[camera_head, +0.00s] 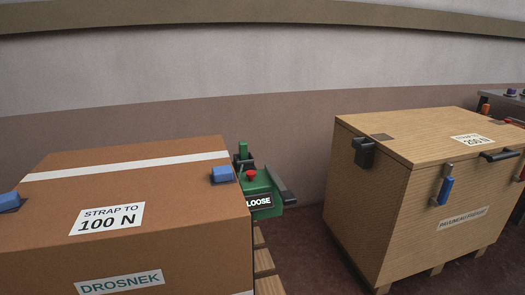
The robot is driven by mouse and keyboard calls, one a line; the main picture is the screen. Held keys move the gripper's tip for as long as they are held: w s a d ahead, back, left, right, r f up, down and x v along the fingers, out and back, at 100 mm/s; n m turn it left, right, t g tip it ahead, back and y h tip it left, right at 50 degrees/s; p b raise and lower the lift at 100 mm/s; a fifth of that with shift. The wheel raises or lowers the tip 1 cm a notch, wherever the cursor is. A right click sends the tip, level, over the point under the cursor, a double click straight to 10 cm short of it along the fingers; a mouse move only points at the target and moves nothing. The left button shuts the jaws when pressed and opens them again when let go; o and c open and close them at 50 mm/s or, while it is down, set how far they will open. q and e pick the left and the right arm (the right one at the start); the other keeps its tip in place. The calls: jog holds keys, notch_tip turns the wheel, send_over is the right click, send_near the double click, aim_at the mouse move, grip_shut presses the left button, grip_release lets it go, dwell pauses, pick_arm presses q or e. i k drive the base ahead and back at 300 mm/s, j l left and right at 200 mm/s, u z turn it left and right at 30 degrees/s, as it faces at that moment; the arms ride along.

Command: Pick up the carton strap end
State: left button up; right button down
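A brown carton (185,205) fills the lower left. A white band (125,167) runs across the back of its top. A label reading "STRAP TO 100 N" (107,218) lies on the top, and one reading "DROSNEK" (120,282) is on the front. One blue piece (222,174) sits at the carton's right edge and another blue piece (9,202) at the left, cut by the frame. I cannot tell which part is the strap end. A green device (262,186) with a red button and a "LOOSE" display (259,202) stands beside the carton's right side. Neither gripper shows.
A wooden crate (365,195) on a pallet stands at the right, with a black latch (364,152), a blue-handled lever (446,190) and a "STRAP TO 200 N" label (471,140). A dark floor gap (305,250) separates it from the carton. Grey equipment (505,104) is at the far right.

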aim_at(243, 145)
jog(key=i+l, duration=0.15)
jog(key=l, duration=0.2)
jog(key=i+l, duration=0.2)
jog(key=l, duration=0.2)
jog(key=i+l, duration=0.15)
jog(key=l, duration=0.2)
